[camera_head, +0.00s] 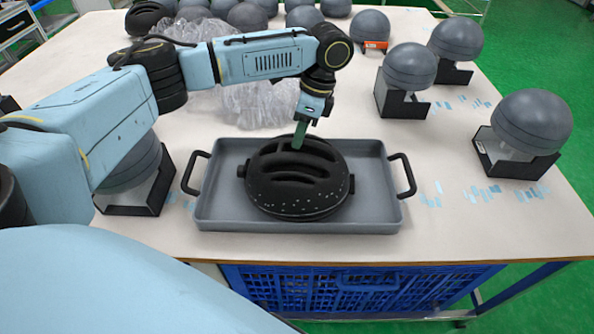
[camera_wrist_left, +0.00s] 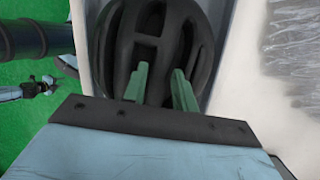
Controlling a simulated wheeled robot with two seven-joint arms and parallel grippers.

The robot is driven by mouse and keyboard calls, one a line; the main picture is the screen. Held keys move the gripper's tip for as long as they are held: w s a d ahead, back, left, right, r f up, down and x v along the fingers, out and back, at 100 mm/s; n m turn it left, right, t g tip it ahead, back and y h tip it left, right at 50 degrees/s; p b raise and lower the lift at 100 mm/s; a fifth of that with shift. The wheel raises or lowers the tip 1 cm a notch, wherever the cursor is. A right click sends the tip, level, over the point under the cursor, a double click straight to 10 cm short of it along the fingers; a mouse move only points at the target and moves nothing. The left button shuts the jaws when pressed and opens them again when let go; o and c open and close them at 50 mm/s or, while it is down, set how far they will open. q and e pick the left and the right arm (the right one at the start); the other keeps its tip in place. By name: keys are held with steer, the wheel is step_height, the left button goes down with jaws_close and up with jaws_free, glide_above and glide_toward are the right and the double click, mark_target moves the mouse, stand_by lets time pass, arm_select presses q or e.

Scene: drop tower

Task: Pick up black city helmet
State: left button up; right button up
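The black city helmet (camera_head: 297,180) lies dome-up in a grey tray (camera_head: 225,210) with two black side handles. Long vents run across its top. My left gripper (camera_head: 300,136) points down at the helmet's top rear edge, its green fingertips at or just above the shell. In the left wrist view, the two green fingers (camera_wrist_left: 161,85) stand apart over the black helmet (camera_wrist_left: 150,25), with part of the vented shell between them. The gripper looks open; I cannot tell whether the fingers touch the shell. My right gripper is not in view.
Grey domes on black stands, such as one dome (camera_head: 531,120) and another (camera_head: 410,66), stand along the table's right side. Crumpled clear plastic (camera_head: 240,100) lies behind the tray. More domes line the back. A blue crate (camera_head: 330,290) is below the front edge.

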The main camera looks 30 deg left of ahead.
arm_select(q)
steer(key=x, duration=0.2)
steer(key=shift+a+f, duration=0.15)
steer(key=shift+f, duration=0.15)
steer(key=shift+s+f, duration=0.1)
steer(key=shift+f, duration=0.1)
steer(key=shift+c, duration=0.5)
jaws_close()
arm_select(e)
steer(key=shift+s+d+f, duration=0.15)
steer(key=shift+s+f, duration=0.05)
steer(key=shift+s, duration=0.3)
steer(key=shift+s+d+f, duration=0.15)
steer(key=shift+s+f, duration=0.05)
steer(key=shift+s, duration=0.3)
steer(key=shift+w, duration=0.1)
